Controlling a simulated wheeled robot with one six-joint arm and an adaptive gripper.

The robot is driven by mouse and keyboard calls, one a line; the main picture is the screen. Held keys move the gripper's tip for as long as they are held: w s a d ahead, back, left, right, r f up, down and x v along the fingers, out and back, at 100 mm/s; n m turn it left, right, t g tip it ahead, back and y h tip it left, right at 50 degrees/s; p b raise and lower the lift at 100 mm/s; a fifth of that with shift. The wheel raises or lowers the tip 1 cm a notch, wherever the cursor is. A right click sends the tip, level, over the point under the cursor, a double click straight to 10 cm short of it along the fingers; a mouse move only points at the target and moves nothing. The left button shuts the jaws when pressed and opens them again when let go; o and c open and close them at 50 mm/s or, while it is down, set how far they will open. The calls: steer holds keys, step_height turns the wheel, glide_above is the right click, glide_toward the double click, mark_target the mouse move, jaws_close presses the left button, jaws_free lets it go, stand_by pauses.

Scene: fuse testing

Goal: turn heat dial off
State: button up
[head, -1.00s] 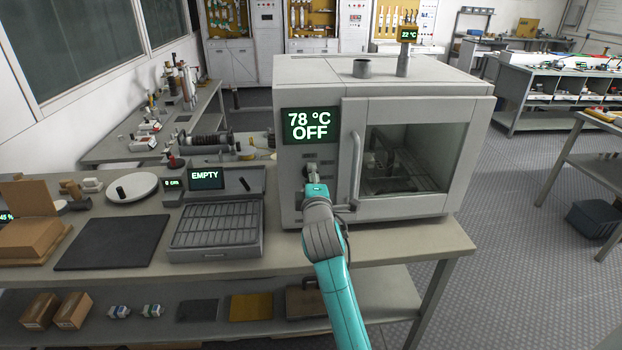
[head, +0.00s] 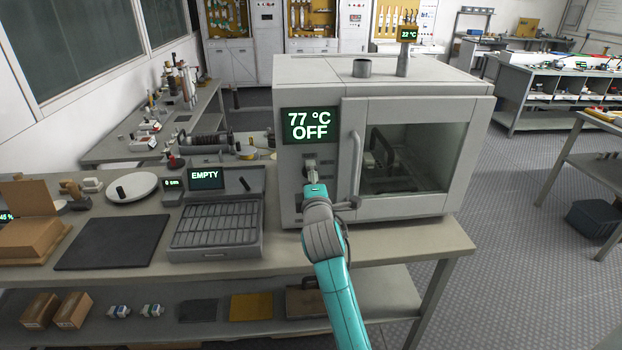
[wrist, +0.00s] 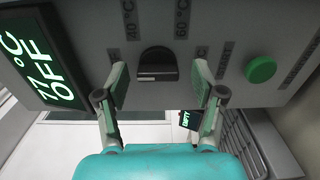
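The grey oven (head: 300,80) stands on the bench with its windowed door shut. Its display (head: 310,126) reads 77 °C OFF, and it also shows sideways in the wrist view (wrist: 42,62). The heat dial is a black knob (wrist: 157,64) on the front panel, with temperature marks around it. My gripper (wrist: 160,78) is open, its two fingers apart on either side of the dial, with visible gaps between them and the knob. In the head view my gripper (head: 311,174) is at the panel below the display and hides the dial.
A green round button (wrist: 260,70) is on the panel to the right of the dial in the wrist view. The door handle (head: 356,165) is just right of my gripper in the head view. A grey tray unit reading EMPTY (head: 216,253) stands left of the oven.

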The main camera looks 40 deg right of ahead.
steer(key=v, duration=1.2)
stand_by(0.5)
steer(key=s+a+f+m+y, duration=0.3)
steer(key=s+a+f+y, duration=0.3)
steer(key=s+a+f, duration=0.9)
steer(key=s+a+f+m+y, duration=0.2)
steer(key=s+m, duration=0.2)
steer(key=s, duration=0.8)
steer(key=s+a+f+m+y, duration=0.1)
steer(key=s+a+m+y, duration=0.1)
steer(key=s, duration=1.1)
steer(key=shift+a+f+m, duration=0.4)
steer(key=shift+a+m, duration=0.15)
steer(key=shift+m, duration=0.65)
steer(key=shift+s, duration=0.1)
